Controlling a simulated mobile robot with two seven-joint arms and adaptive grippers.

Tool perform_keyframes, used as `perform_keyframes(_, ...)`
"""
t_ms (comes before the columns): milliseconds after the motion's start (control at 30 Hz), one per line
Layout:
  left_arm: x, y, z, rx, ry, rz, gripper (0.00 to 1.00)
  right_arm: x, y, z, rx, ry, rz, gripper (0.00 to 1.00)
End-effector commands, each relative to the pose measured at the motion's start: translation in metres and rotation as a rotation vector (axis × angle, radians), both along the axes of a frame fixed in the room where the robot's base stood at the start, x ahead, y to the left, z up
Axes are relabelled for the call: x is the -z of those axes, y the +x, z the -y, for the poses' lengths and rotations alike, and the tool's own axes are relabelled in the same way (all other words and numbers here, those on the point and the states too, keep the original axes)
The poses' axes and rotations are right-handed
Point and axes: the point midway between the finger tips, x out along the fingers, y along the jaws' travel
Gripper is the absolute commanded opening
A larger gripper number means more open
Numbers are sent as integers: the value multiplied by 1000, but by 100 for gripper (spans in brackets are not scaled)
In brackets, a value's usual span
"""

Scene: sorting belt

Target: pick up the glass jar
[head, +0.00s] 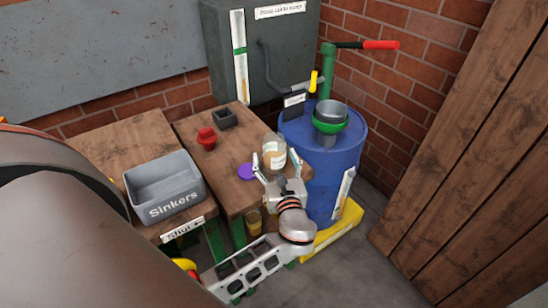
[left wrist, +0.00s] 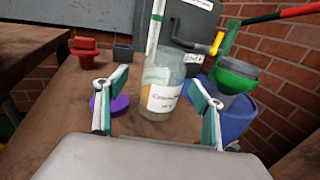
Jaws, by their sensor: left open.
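The glass jar (head: 275,150) stands upright on the wooden table near its right end. In the left wrist view the jar (left wrist: 165,82) is clear, with a white handwritten label and something yellowish inside. My left gripper (head: 276,168) is open at the near side of the jar. In the left wrist view its two fingers (left wrist: 157,92) show left and right of the jar, with gaps on both sides and nothing held. My right gripper is not in view.
A purple disc (head: 245,171) lies just left of the jar. A red object (head: 206,139) and a small dark box (head: 225,119) stand farther back. The grey Sinkers bin (head: 180,170) is at left. A blue barrel (head: 335,165) with a green funnel (head: 327,125) stands at right.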

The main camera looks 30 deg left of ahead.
Motion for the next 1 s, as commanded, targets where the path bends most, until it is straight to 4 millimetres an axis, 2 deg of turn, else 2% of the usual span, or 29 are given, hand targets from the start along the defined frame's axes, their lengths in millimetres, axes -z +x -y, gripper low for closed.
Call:
perform_keyframes(233,5,29,-21,-1,1,1,68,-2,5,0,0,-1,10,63)
perform_keyframes(567,5,35,-27,0,-2,-1,68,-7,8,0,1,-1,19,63)
perform_keyframes(600,5,35,-27,0,-2,-1,65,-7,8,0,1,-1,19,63)
perform_keyframes(800,5,35,-27,0,-2,-1,17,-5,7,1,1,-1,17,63)
perform_keyframes(1000,4,35,-27,0,-1,1,17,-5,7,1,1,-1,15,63)
